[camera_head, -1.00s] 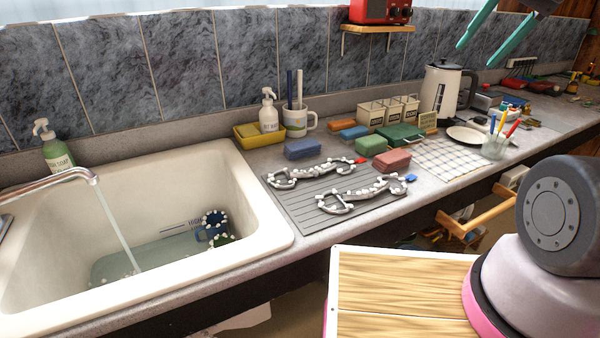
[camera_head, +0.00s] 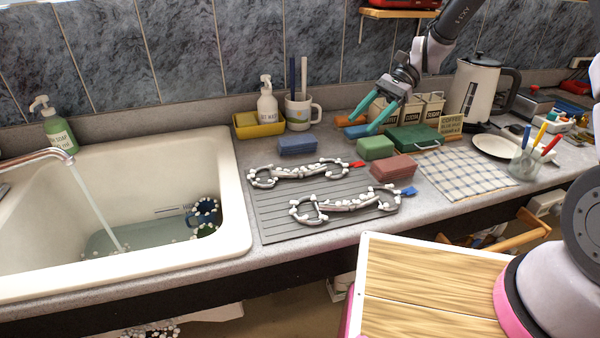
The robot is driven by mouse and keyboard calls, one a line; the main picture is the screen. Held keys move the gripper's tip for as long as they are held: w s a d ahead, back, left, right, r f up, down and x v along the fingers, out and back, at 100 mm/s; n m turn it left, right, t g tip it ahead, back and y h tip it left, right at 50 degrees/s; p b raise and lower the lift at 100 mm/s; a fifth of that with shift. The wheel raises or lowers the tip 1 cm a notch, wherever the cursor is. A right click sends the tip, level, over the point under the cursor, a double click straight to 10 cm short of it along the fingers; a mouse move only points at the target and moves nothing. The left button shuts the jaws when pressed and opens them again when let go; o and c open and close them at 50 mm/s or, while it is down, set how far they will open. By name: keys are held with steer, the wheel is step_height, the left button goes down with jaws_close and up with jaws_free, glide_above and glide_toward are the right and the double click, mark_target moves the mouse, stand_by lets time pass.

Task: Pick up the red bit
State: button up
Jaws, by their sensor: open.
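The red bit (camera_head: 298,171) is a metal horse bit dotted with white foam, with a red tag at its right end. It lies on the rear part of the grey ribbed drain mat (camera_head: 272,220). A similar bit with a blue tag (camera_head: 345,204) lies in front of it on the same mat. My gripper (camera_head: 362,125), with teal fingers, is open and empty. It hangs up and to the right of the red bit in the picture, in front of the canisters, apart from the bit.
Blue (camera_head: 298,145), green (camera_head: 375,148) and red (camera_head: 393,168) sponges lie around the mat. A mug (camera_head: 302,112) with brushes and a soap bottle in a yellow tray (camera_head: 258,124) stand behind. The sink (camera_head: 238,215) with running water is left; a kettle (camera_head: 480,95) stands right.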

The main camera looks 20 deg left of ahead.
steer(key=m+g+y, duration=0.1)
steer(key=g, duration=0.1)
glide_toward(311, 169)
steer(key=x, duration=0.3)
steer(key=shift+a+f, duration=0.1)
steer(key=shift+f, duration=0.1)
steer(key=shift+x, duration=3.05)
steer(key=shift+r, duration=0.1)
jaws_close()
